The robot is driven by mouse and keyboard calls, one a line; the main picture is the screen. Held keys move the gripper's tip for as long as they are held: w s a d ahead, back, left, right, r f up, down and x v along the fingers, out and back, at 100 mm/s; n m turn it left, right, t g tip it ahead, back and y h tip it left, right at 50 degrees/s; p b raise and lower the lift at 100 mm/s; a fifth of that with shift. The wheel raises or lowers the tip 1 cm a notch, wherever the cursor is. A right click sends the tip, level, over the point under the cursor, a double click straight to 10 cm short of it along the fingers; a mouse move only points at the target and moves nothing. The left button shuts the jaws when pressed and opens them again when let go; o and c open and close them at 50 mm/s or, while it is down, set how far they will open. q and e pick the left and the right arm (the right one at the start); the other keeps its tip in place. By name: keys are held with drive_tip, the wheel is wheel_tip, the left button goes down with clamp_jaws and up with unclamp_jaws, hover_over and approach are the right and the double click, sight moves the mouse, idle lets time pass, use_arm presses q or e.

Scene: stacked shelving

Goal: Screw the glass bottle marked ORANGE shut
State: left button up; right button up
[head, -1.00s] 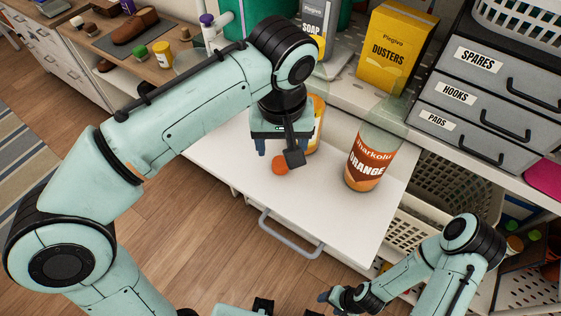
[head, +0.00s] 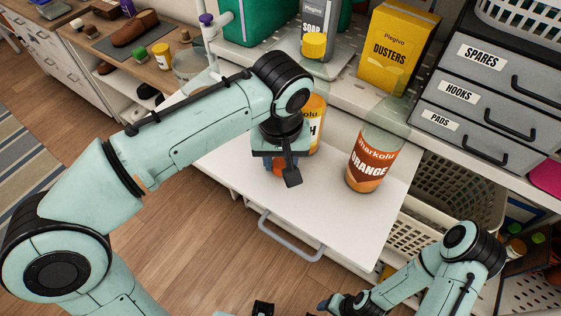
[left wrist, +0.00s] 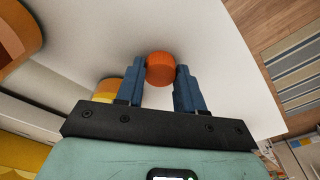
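The glass bottle marked ORANGE (head: 372,160) stands upright on the white pull-out board, right of my left gripper. Its clear neck shows no cap. An orange ribbed cap (left wrist: 160,68) lies on the board; in the head view it is partly hidden by my left gripper (head: 277,165). In the left wrist view the blue fingers of that gripper (left wrist: 160,75) are open, one on each side of the cap, with little gap. Part of the bottle (left wrist: 15,40) shows at the upper left there. My right gripper (head: 335,301) is low at the front, its opening unclear.
A yellow-labelled bottle (head: 315,125) stands just behind my left gripper. Behind are a soap container (head: 318,25), a yellow DUSTERS box (head: 397,48) and grey drawers (head: 485,95). A white basket (head: 455,190) sits right of the board. The board's front is clear.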

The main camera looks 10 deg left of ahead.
use_arm(q)
drive_tip(key=c, duration=0.4)
drive_tip(key=shift+r, duration=0.15)
wheel_tip(320, 180, up, 8)
drive_tip(key=r+p, duration=0.1)
drive_tip(key=p, duration=0.2)
wheel_tip(320, 180, up, 8)
drive_tip(key=p, duration=0.3)
hover_over(281, 163)
use_arm(e)
drive_tip(key=w+r+t, duration=0.1)
drive_tip(key=w+r, duration=0.5)
drive_tip(key=r, duration=0.1)
drive_tip(key=shift+w, duration=0.35)
drive_tip(key=o, duration=0.8)
drive_tip(key=shift+r+b, duration=0.1)
drive_tip(key=shift+b, duration=0.2)
use_arm(q)
wheel_tip(281, 163, up, 3)
drive_tip(key=shift+s+f, duration=0.1)
drive_tip(key=shift+f, duration=0.05)
use_arm(e)
drive_tip(key=shift+s, duration=0.1)
